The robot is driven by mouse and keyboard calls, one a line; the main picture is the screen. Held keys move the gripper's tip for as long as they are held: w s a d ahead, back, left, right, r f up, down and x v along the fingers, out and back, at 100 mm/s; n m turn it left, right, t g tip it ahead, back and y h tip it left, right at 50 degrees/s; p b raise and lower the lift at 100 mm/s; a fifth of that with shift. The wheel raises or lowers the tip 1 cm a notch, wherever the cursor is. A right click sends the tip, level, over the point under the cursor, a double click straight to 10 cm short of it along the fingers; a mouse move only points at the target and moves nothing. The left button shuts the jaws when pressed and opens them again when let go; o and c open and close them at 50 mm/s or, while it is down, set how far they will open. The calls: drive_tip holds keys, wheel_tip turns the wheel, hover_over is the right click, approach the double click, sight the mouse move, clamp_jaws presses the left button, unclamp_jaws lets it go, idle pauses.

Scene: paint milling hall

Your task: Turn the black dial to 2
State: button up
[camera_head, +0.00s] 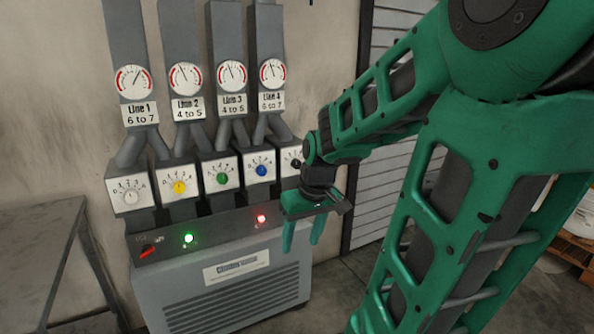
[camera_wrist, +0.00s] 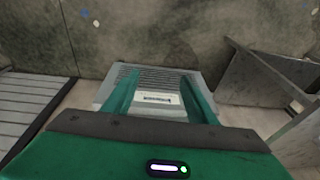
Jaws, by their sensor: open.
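The black dial (camera_head: 296,164) is on the rightmost panel of the row of dial boxes in the head view. My wrist covers part of that panel, so its setting and most of its numbers cannot be read. My gripper (camera_head: 302,241) hangs below and to the right of this dial, fingers pointing down, in front of the cabinet's right side. It is open and empty, apart from the dial. In the wrist view, the two green fingers (camera_wrist: 163,82) stand apart with the grey cabinet between and beyond them; no dial is identifiable there.
White (camera_head: 130,197), yellow (camera_head: 179,186), green (camera_head: 222,179) and blue (camera_head: 261,171) dials sit left of the black one. Gauges (camera_head: 186,78) are above. The cabinet (camera_head: 240,300) has a red switch (camera_head: 148,251) and lit lamps. A grey table (camera_head: 40,240) stands left.

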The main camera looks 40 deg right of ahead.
drive_tip(key=w+d+f+n+t, duration=0.1)
drive_tip(key=w+d+n+t, duration=0.2)
drive_tip(key=w, duration=0.6)
drive_tip(key=w+d+f+t, duration=0.15)
drive_tip(key=w+d, duration=0.25)
drive_tip(key=w, duration=0.6)
drive_tip(key=m+t+h, duration=0.3)
drive_tip(key=t+h, duration=0.2)
drive_tip(key=t, duration=0.5)
approach(298, 166)
drive_tip(key=x, duration=0.8)
drive_tip(key=shift+w, duration=0.25)
drive_tip(key=c, duration=1.1)
